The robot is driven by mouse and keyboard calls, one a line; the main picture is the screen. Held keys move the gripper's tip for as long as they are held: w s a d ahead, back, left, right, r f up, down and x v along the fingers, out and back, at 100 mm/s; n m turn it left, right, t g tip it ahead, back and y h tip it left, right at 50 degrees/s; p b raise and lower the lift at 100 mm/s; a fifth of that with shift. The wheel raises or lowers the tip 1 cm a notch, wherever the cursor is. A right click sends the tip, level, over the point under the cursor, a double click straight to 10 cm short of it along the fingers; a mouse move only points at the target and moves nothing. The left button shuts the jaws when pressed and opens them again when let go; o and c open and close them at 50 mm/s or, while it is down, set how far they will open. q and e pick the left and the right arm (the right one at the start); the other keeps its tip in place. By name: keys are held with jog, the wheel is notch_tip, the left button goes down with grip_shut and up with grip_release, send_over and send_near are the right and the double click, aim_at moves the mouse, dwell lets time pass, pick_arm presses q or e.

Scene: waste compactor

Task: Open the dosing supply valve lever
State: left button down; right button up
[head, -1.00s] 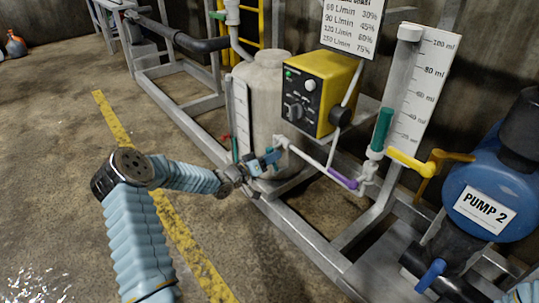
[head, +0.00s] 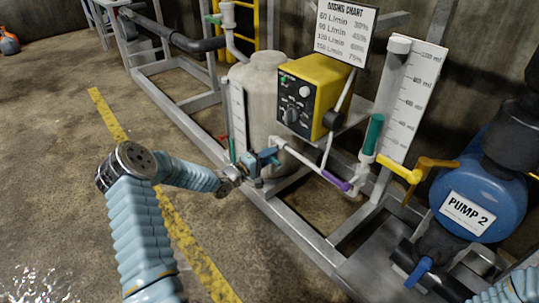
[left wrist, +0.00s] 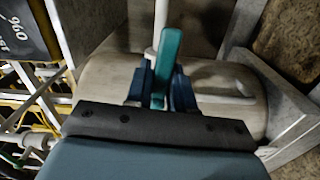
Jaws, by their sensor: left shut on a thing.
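The dosing supply valve lever (left wrist: 167,55) is a teal handle in the left wrist view. It lies between the two blue fingers of my left gripper (left wrist: 160,90), which is shut on it. In the head view my left gripper (head: 262,161) is at the low front of the pale tank (head: 262,95), by a white valve fitting; the fingers mostly hide the lever there. My right gripper is out of view; only part of my right arm shows at the bottom right.
A yellow dosing pump (head: 315,95) stands above and right of the gripper. A white pipe with a purple-handled valve (head: 336,181) runs right toward a green-handled valve (head: 373,135). A grey metal frame (head: 300,227) surrounds these. The floor at left is open.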

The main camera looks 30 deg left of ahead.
pick_arm(q)
jog(key=shift+a+n, duration=0.1)
jog(key=shift+n, duration=0.6)
jog(key=c, duration=1.1)
grip_release()
jog(key=shift+o, duration=0.2)
jog(key=shift+r, duration=0.1)
jog(key=p+v, duration=0.1)
jog(key=v, duration=1.3)
